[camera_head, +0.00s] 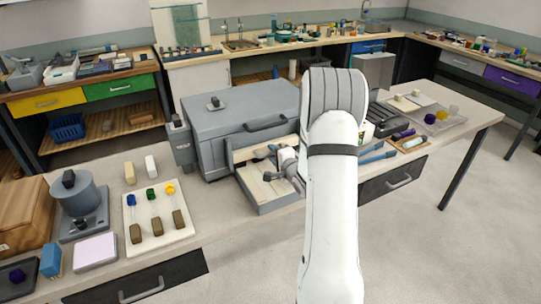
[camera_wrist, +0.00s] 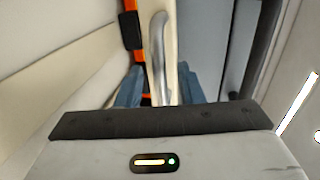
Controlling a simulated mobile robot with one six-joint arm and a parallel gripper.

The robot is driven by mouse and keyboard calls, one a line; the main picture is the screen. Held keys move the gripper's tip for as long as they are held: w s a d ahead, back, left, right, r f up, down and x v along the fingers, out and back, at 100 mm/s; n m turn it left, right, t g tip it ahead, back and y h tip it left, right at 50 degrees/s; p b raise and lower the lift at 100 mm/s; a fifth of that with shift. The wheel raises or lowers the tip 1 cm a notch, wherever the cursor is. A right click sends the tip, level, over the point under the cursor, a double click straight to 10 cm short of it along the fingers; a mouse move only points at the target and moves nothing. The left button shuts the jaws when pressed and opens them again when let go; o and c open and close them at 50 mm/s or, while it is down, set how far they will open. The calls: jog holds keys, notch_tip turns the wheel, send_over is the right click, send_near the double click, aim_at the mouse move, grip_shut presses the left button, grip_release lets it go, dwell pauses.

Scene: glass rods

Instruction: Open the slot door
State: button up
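In the head view, a large grey machine (camera_head: 245,112) stands on the bench, with a cream panel (camera_head: 265,144) at its front opening. I cannot make out there which part is the slot door. My gripper (camera_head: 289,166) is at that opening, partly behind my own white arm. In the wrist view, the two blue fingers of my gripper (camera_wrist: 159,85) stand apart. A curved metal handle (camera_wrist: 158,45) on a narrow cream panel (camera_wrist: 173,30) lies between them, with a cream strip showing between the handle and the right finger. I see no clear grip on the handle.
A shallow grey-edged tray (camera_head: 279,203) juts out below the opening. To the left are a white board (camera_head: 160,238) with coloured-top pieces and a grey round device (camera_head: 74,200). A grey tray with coloured balls (camera_head: 447,127) is at right. My arm hides the middle.

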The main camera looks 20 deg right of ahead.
grip_shut()
dwell(0.4)
